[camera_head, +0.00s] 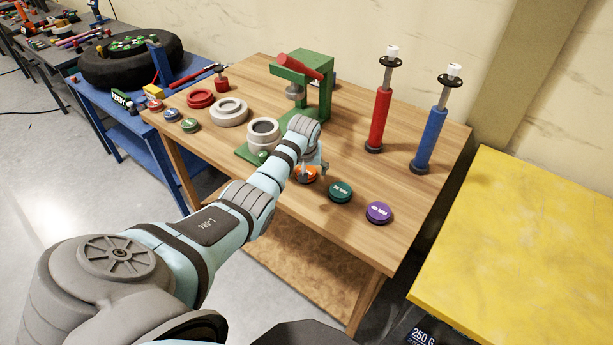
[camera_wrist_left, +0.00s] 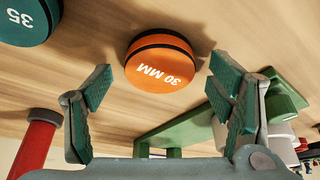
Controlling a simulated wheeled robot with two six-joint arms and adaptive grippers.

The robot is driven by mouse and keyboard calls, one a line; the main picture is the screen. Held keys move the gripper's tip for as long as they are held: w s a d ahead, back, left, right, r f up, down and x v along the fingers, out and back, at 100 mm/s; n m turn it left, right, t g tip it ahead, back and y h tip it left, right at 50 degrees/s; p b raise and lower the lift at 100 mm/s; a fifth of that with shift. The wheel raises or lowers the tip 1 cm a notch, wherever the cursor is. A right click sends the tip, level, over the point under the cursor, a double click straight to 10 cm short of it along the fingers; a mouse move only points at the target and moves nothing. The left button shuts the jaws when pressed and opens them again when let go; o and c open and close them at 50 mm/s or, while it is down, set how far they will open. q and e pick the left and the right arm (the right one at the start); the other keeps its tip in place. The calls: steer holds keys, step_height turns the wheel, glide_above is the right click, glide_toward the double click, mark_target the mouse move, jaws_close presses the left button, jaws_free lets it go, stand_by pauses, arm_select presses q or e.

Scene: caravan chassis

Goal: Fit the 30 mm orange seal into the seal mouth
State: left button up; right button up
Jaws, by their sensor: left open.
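The orange seal (camera_head: 306,176) lies flat on the wooden table, partly hidden by my left gripper (camera_head: 312,165). In the left wrist view the orange seal (camera_wrist_left: 161,66) shows its "30 MM" marking. My left gripper (camera_wrist_left: 160,82) is open, with its fingers on either side of the seal in that view and not touching it. A grey ring-topped cylinder (camera_head: 264,129), perhaps the seal mouth, stands on the green press base left of my gripper. My right gripper is not in view.
A teal seal (camera_head: 341,191) and a purple seal (camera_head: 379,212) lie to the right of the orange one. The green press (camera_head: 318,96) stands behind. Red (camera_head: 379,116) and blue (camera_head: 430,135) upright cylinders stand at the back right. Grey and red rings lie at the left.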

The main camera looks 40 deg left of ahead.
arm_select(q)
steer(key=c, duration=1.2)
steer(key=shift+c, duration=0.2)
